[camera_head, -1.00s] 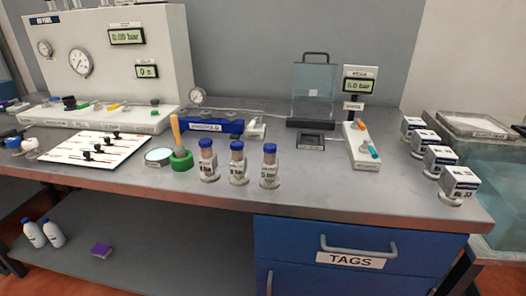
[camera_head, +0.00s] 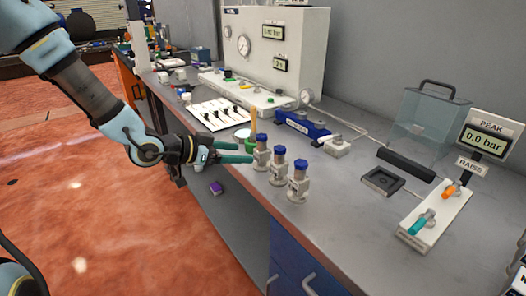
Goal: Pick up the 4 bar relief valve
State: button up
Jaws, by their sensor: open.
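My gripper (camera_head: 246,152) has green fingers, comes in from the left over the front edge, and is open. Its fingertips point at the left valve and are very close to it; I cannot tell whether they touch.
A wooden-handled tool (camera_head: 253,120) stands behind the gripper. A blue manifold (camera_head: 302,123), a dark square pad (camera_head: 383,181) and a peak display (camera_head: 487,139) are farther along. A clear box (camera_head: 432,122) stands at the back.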

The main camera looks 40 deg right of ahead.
aim_at(256, 152)
jog(key=x, duration=0.3)
jog(key=p+x, duration=0.1)
jog(key=x, duration=0.1)
jog(key=shift+s+d+r, duration=0.2)
jog(key=shift+s+d, duration=0.15)
jog(key=shift+s+d+f+p, duration=0.2)
jog(key=shift+d+p, duration=0.15)
jog(key=shift+d, duration=0.2)
jog(key=p+x, duration=0.1)
jog(key=x, duration=0.2)
jog(key=shift+s+d+p, duration=0.1)
jog(key=shift+d+p, duration=0.1)
jog(key=shift+p, duration=0.15)
jog(key=shift+d+f, duration=0.25)
jog(key=shift+d, duration=0.1)
grip_shut()
